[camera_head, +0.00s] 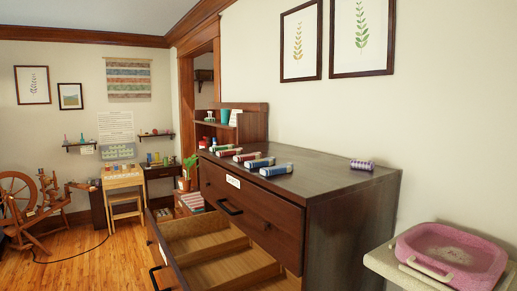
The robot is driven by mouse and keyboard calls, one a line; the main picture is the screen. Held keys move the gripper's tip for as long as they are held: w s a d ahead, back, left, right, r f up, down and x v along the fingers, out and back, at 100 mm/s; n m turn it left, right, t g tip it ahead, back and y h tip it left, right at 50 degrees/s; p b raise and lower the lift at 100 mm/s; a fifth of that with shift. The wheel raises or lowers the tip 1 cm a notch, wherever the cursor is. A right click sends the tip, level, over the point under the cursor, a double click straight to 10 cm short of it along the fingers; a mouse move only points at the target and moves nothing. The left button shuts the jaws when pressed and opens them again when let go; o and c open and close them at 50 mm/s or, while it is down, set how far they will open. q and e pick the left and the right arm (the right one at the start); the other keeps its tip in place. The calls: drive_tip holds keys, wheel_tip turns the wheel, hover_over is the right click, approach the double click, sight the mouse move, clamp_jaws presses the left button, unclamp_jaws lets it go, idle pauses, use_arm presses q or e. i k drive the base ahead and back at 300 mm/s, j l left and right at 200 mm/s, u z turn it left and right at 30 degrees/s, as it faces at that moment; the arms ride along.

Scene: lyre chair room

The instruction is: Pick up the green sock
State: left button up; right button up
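A small roll with green on it (221,147), which looks like the green sock, lies on top of the dark wooden dresser (320,182). It is at the far left end of a row of rolled socks and is small in view. Neither of my grippers shows in the head view.
Red rolls (230,152), blue rolls (276,170) and a purple checked roll (362,165) also lie on the dresser. Its open drawer (205,245) juts out to the left, with empty divided compartments. A pink tray (452,254) stands on a pale surface at right.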

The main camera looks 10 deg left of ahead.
sight(213, 149)
drive_tip(key=i+j+z, duration=0.2)
drive_tip(key=j, duration=0.15)
drive_tip(key=i+j+z, duration=0.2)
drive_tip(key=j, duration=0.15)
drive_tip(key=j+z, duration=0.2)
drive_tip(key=j, duration=0.2)
drive_tip(key=i+j+z, duration=0.2)
drive_tip(key=j, duration=0.2)
drive_tip(key=k, duration=0.1)
